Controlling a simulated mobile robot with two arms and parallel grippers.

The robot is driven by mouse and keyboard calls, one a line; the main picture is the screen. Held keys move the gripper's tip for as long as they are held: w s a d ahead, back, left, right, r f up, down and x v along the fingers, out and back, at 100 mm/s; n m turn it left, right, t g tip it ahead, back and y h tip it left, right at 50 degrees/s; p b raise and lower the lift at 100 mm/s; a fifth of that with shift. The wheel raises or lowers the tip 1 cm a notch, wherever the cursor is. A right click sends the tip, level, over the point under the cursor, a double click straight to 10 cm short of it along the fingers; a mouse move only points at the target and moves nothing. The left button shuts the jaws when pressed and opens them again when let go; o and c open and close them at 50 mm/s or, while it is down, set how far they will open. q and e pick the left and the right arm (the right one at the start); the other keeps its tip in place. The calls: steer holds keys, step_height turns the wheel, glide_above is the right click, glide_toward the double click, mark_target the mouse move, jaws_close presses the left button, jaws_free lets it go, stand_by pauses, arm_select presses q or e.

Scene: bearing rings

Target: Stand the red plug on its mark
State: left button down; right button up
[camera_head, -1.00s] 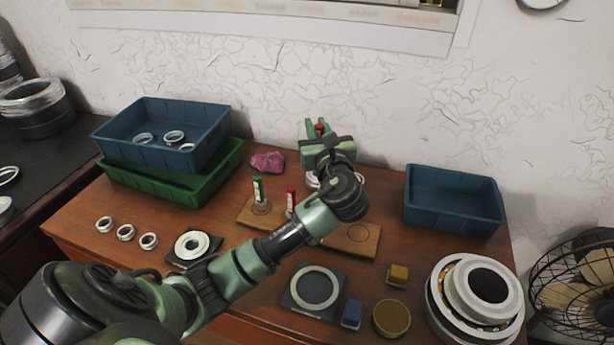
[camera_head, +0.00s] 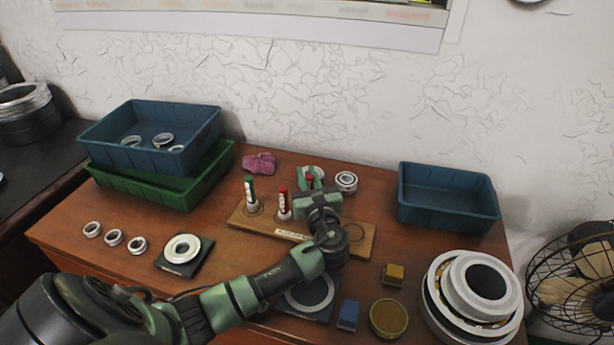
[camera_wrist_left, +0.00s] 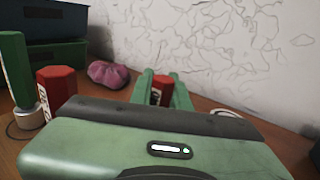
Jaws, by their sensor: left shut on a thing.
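My left gripper (camera_head: 311,176) is shut on a red plug (camera_head: 309,183), low near the back edge of the wooden board (camera_head: 365,247). In the left wrist view the held red plug (camera_wrist_left: 163,86) shows between the two green fingers. Its lower end is hidden by my gripper body, so I cannot tell whether it touches the board. A second red plug (camera_head: 284,205) and a green plug (camera_head: 250,192) stand on the board to the left. A bare circle mark (camera_head: 354,233) shows at the board's right end. My right gripper is not in view.
A silver bearing (camera_head: 346,181) stands just right of my gripper, and a pink cloth (camera_head: 259,163) lies behind left. A blue bin (camera_head: 448,198) stands at right; stacked bins (camera_head: 150,155) stand at left. Blocks, rings and a large bearing (camera_head: 472,290) occupy the front.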

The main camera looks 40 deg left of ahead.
arm_select(q)
steer(key=shift+r, duration=0.1)
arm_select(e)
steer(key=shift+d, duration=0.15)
arm_select(q)
steer(key=c, duration=1.3)
jaws_free()
steer(key=shift+c, duration=0.2)
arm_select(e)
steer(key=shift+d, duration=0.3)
